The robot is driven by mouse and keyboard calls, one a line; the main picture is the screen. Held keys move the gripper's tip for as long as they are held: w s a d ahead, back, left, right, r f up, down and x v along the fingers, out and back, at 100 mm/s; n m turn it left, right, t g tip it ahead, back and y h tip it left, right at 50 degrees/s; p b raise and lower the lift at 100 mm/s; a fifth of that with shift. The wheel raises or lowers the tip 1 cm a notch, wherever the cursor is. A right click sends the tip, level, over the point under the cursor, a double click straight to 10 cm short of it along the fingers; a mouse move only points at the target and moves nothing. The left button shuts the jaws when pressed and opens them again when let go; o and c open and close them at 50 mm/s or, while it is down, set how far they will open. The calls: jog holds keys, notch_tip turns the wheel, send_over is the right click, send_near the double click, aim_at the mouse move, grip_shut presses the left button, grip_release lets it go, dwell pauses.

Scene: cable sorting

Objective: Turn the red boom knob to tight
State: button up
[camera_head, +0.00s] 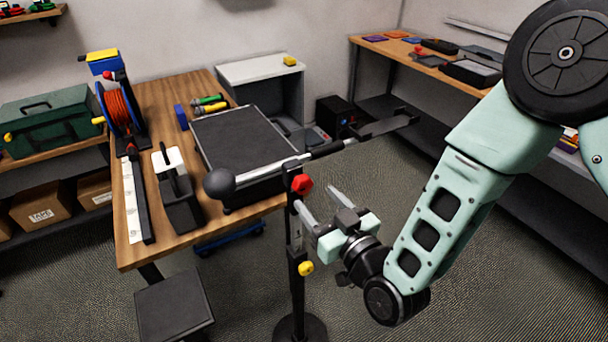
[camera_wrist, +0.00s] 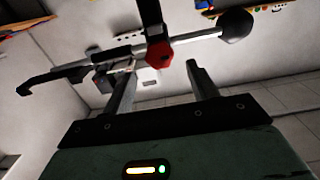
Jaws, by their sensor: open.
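The red boom knob (camera_head: 302,184) sits on top of a dark upright stand (camera_head: 297,236), where the grey boom (camera_head: 322,151) crosses it. My gripper (camera_head: 318,208) is just right of and below the knob in the head view, with its fingers pointing up toward it. In the wrist view the red knob (camera_wrist: 159,54) shows beyond the fingertips, above the gap between the two fingers. My gripper (camera_wrist: 158,75) is open there and nothing lies between the fingers. The knob is apart from them. Whether the knob is tight or loose cannot be told.
The boom ends in a dark ball (camera_head: 219,183) over the wooden table (camera_head: 135,254). A yellow knob (camera_head: 306,268) sits lower on the stand. A dark stool (camera_head: 174,304) stands at the table's front. Open floor lies to the right.

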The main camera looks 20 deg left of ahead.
aim_at(306, 187)
jog(key=p+x, duration=0.2)
jog(key=x, duration=0.4)
jog(key=shift+w+a, duration=0.25)
jog(key=c, duration=1)
